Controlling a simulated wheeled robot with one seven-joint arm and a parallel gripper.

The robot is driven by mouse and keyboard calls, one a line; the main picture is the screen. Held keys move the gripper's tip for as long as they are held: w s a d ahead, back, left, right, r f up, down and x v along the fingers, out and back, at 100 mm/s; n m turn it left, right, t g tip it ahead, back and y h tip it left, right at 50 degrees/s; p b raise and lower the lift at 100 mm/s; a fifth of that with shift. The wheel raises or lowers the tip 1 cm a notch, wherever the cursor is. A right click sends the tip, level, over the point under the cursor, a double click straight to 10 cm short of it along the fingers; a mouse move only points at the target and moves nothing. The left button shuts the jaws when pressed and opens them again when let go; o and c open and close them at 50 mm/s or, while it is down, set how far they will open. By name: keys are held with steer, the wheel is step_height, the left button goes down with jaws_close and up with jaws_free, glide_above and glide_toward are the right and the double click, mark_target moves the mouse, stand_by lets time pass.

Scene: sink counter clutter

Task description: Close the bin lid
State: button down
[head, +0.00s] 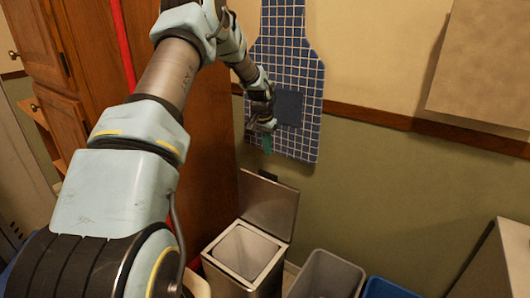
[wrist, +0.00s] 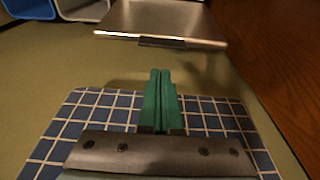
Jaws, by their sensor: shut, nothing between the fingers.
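The metal bin (head: 244,262) stands on the floor by the wall, low in the head view. Its square top faces up, and its lid (head: 268,205) stands raised at the back, tilted up toward the wall. In the wrist view the lid (wrist: 160,20) shows at the top, with a dark tab (wrist: 162,42) on its near edge. My gripper (head: 267,145) is above the lid and apart from it, in front of the wall. Its green fingers (wrist: 159,75) are together, with nothing between them.
A blue checked apron (head: 302,125) hangs on the wall behind my gripper. A grey bin (head: 330,272) and a blue bin (head: 388,289) stand right of the metal bin. A wooden cabinet (head: 205,150) rises at its left.

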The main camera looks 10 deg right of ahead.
step_height(320, 180, down, 10)
steer(key=w+d+p, duration=0.1)
steer(key=p, duration=0.1)
steer(key=shift+w+d+p, duration=0.3)
steer(key=shift+p, duration=0.05)
steer(key=shift+r, duration=0.1)
